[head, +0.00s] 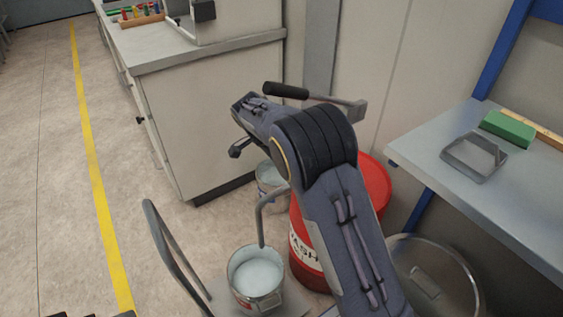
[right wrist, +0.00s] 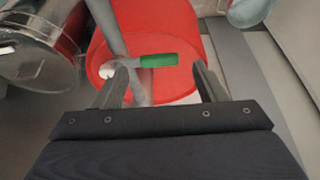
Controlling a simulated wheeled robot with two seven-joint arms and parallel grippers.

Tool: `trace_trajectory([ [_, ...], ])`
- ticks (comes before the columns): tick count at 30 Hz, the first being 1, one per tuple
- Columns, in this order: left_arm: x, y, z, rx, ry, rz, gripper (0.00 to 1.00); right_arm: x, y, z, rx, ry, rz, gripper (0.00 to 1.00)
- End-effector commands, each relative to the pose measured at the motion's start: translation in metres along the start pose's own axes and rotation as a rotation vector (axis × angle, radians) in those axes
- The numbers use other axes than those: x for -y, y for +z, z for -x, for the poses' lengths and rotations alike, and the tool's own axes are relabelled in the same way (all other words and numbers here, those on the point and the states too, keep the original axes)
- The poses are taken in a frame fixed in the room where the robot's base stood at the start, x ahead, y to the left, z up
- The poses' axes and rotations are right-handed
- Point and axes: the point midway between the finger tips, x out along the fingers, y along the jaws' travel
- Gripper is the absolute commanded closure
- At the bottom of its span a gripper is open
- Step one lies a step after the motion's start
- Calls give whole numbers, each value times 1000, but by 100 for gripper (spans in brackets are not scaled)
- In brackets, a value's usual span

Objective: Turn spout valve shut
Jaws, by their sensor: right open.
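The spout valve's lever has a green grip (right wrist: 158,60) and shows in the right wrist view, lying crosswise over the red drum (right wrist: 190,30). A grey pipe (right wrist: 113,30) passes beside it. My right gripper (right wrist: 162,80) is open, with one fingertip on each side of the picture of the lever; I cannot tell whether they touch it. In the head view my right arm hides the valve. The grey curved spout (head: 262,215) hangs over a bucket (head: 256,277) of pale liquid. My left gripper is not in view.
A second bucket (head: 270,177) is behind the spout.

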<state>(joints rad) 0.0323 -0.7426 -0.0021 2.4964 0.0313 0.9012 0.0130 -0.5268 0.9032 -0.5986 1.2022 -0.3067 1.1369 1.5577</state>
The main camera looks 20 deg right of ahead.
Motion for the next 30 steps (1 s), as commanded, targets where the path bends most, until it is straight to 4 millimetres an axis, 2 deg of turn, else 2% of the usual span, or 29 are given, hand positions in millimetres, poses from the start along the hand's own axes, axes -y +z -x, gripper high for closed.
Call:
trace_trajectory([
  [1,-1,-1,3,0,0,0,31,1,-1,13,1,-5,-1,35],
  [9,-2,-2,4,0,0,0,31,0,61,37,-1,-2,5,35],
  [15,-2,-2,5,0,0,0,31,0,94,50,0,-1,2,35],
  [21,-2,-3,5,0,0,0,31,0,109,56,-1,0,0,35],
  [30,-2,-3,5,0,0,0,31,0,111,57,0,0,-1,35],
])
